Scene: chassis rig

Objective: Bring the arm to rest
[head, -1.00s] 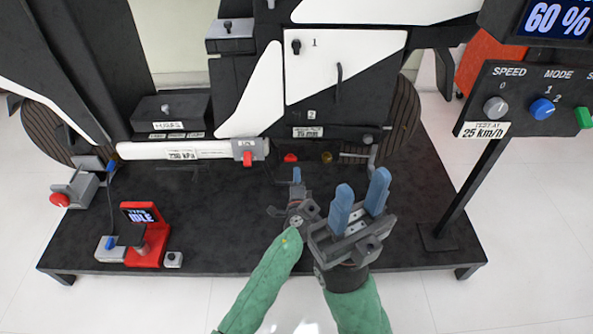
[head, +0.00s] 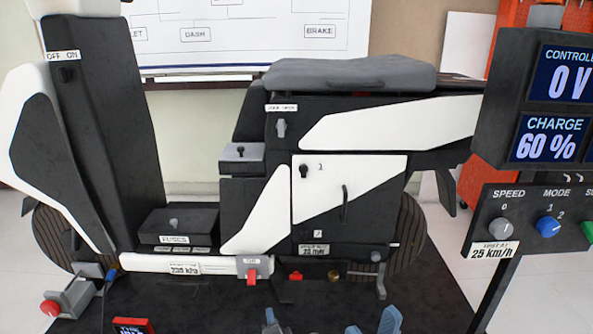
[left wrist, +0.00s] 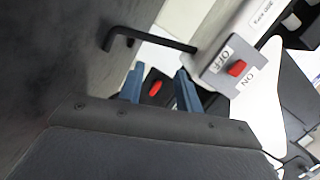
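My left gripper (head: 271,322) is at the bottom edge of the head view, mostly cut off, below the chassis rig (head: 270,200). In the left wrist view its two blue fingers (left wrist: 160,80) stand apart with nothing held between them. A red part (left wrist: 155,88) shows in the gap, beyond the fingers. My right gripper (head: 372,324) is at the bottom edge, right of the left one. Its two blue fingertips are apart, and no object shows between them. Both arms are out of the head view.
A grey box with a red OFF/ON switch (left wrist: 237,68) and a black bent rod (left wrist: 150,38) are near the left gripper. A control panel (head: 545,224) on a post stands at the right. A red device (head: 132,325) is at the lower left. Dark platform lies between.

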